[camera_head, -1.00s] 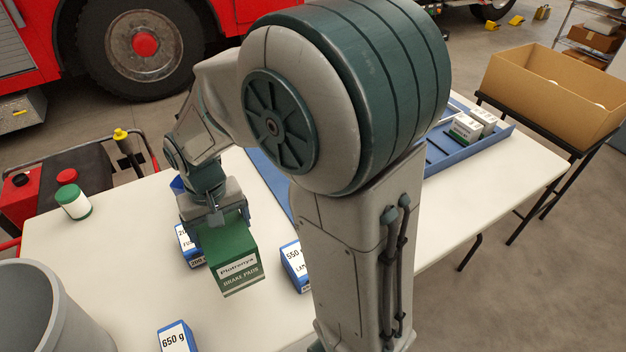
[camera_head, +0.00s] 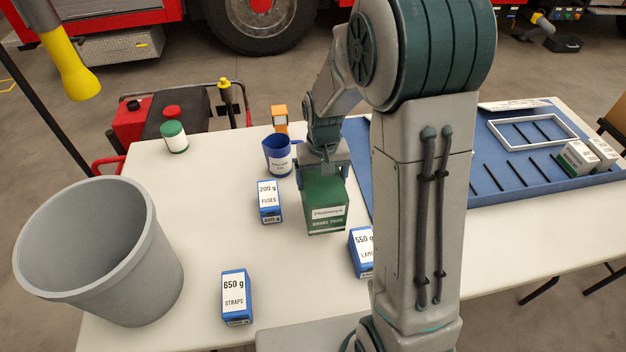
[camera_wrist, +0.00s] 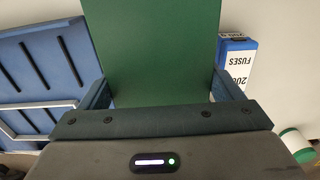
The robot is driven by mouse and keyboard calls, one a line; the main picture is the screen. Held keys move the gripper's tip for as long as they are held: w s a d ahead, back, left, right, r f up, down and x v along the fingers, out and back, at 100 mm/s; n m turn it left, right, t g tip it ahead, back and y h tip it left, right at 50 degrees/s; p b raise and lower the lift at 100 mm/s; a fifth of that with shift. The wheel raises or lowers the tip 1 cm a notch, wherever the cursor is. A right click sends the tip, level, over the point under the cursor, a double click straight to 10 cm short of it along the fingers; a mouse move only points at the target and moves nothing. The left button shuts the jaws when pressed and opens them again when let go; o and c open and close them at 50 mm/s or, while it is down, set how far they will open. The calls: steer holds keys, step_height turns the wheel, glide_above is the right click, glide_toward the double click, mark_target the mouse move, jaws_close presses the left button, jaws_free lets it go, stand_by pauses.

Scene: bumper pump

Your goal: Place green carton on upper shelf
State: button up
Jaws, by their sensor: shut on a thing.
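The green carton (camera_head: 326,204), labelled brake pads, is upright in my gripper (camera_head: 323,170). My gripper is shut on the carton's upper part from above, with one finger on each side. In the wrist view the green carton (camera_wrist: 160,55) fills the middle between the two fingers (camera_wrist: 160,95). I cannot tell whether the carton's bottom touches the table or hangs just above it. No shelf can be made out in the head view now.
Blue-and-white boxes of fuses (camera_head: 269,202), straps (camera_head: 236,297) and lamps (camera_head: 361,252) stand near the carton. A blue mug (camera_head: 277,156) is behind. A grey bin (camera_head: 100,250) is at left. A blue tray (camera_head: 470,190) with white cartons (camera_head: 577,158) lies at right, partly behind my arm.

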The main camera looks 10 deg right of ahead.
steer(key=shift+w+d+f+p, duration=0.15)
steer(key=shift+w+d+f, duration=0.15)
steer(key=shift+f, duration=0.6)
steer(key=shift+w+d+f+p, duration=0.1)
steer(key=shift+w+d+f, duration=0.2)
steer(key=shift+f, duration=0.55)
steer(key=shift+w+d+f+p, duration=0.15)
steer(key=shift+w+f, duration=0.2)
steer(key=shift+f, duration=0.65)
steer(key=shift+f, duration=0.1)
steer(key=o, duration=1.9)
